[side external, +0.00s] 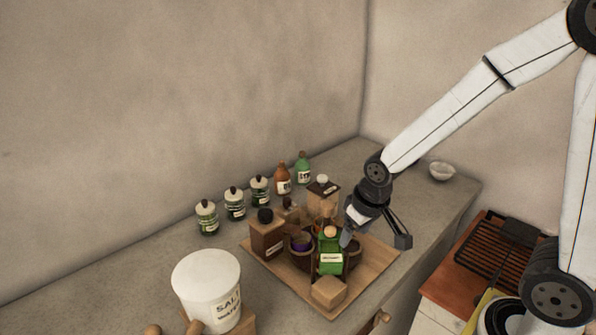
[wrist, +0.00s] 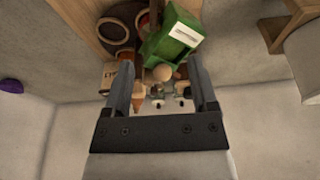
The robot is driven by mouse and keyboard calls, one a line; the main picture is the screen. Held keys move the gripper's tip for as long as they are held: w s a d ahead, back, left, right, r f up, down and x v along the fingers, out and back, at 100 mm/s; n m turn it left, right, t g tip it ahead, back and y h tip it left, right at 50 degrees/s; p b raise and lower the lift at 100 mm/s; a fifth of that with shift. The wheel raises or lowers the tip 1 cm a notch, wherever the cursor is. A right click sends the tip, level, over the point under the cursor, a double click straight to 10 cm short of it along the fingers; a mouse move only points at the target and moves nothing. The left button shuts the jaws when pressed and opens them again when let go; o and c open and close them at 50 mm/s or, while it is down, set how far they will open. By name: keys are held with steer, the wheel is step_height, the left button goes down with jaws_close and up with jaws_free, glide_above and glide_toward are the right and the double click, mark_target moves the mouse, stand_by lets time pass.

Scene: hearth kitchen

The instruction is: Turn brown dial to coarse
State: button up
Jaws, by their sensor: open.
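A green box (side external: 330,262) with a white label and a round light-wood knob (side external: 330,231) stands on the wooden board. My gripper (side external: 347,236) is open just beside and above it, pointing down. In the wrist view my gripper (wrist: 160,68) has the wooden knob (wrist: 162,73) between its two fingers, with the green box (wrist: 175,38) just beyond. Whether a finger touches the knob I cannot tell. A brown box (side external: 267,238) with a dark knob (side external: 265,215) stands at the board's left. Which part is the brown dial, and its setting, I cannot read.
A wooden board (side external: 375,266) carries round bowls, a box with a white knob (side external: 322,190) and a wooden block (side external: 329,291), closely packed. A white salt tub (side external: 207,285) stands at front left. Several jars and bottles line the wall.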

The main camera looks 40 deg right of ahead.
steer(key=w+d+m+h, duration=0.1)
steer(key=w+d+m, duration=0.2)
steer(key=w, duration=1.2)
steer(key=m+t+h, duration=0.1)
steer(key=m, duration=0.2)
glide_toward(287, 199)
steer(key=f, duration=0.1)
steer(key=shift+w+f, duration=0.15)
steer(key=shift+w, duration=0.05)
steer(key=shift+x, duration=3.9)
steer(key=shift+d, duration=0.15)
jaws_close()
